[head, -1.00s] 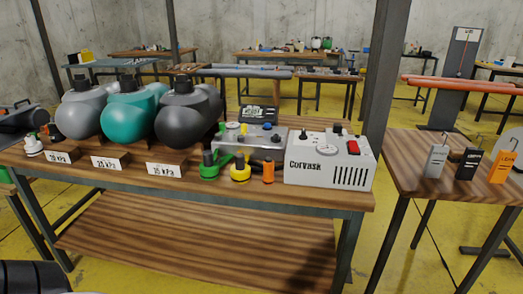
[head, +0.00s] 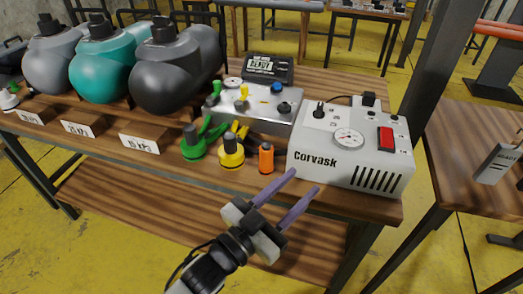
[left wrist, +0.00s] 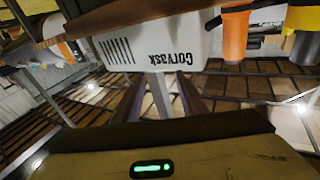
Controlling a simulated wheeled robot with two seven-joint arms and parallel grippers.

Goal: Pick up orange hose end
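The orange hose end (head: 266,158) is a short upright cylinder with a dark band. It stands near the table's front edge, between a yellow fitting (head: 231,152) and the white Corvask box (head: 322,162). It also shows upside down at the upper right of the left wrist view (left wrist: 235,38). My left gripper (head: 305,181) is open and empty, its two purple-grey fingers apart. In the head view it is in front of the Corvask box, right of and lower than the hose end, not touching it. My right gripper is not in view.
A green fitting (head: 193,148) stands left of the yellow one. A grey valve unit (head: 250,110) is behind the fittings. Grey, teal and black tanks (head: 100,70) fill the table's left side, with pressure labels in front. A second table (head: 470,150) is at the right.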

